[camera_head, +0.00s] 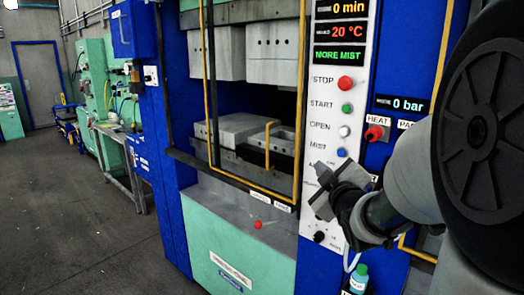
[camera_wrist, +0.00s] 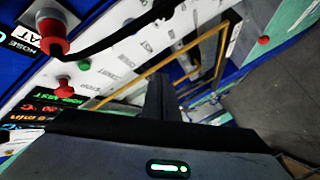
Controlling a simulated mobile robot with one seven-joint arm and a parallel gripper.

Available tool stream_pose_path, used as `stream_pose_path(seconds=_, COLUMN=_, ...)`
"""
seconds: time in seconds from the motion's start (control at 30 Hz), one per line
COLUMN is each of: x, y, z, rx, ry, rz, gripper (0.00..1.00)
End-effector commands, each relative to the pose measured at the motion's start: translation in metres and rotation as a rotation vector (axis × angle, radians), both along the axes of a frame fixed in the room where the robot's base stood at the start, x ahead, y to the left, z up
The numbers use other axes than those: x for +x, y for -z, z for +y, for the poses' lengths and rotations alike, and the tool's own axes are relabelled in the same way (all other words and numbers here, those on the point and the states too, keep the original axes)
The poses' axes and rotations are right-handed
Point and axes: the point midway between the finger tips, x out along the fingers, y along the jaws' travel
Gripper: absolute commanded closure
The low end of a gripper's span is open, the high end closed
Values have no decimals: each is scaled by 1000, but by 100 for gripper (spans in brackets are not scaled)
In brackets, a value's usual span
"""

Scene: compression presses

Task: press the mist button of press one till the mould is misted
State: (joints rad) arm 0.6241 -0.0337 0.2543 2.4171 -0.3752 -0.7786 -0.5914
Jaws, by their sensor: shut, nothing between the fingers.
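The panel display (camera_head: 338,56) reads MORE MIST in green. Press one's mould blocks (camera_head: 235,130) stand apart, upper above lower. In the wrist view my dark fingers (camera_wrist: 158,100) are together; I cannot make out the mist button there.
Above the mist button are a red STOP button (camera_head: 345,83), a green START button (camera_head: 347,107) and a white OPEN button (camera_head: 344,131). A yellow-framed guard (camera_head: 208,80) stands before the mould. A red heat knob (camera_head: 374,133) is to the right. Floor at left is clear.

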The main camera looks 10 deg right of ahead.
Motion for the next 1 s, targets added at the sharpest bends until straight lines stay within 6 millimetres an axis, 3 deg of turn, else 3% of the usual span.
stream_pose_path(seconds=0.6, x=46, y=0, z=-59, rx=0, ry=1, rz=0, gripper=100)
stream_pose_path(seconds=1.0, x=53, y=0, z=-68, rx=0, ry=1, rz=0, gripper=100)
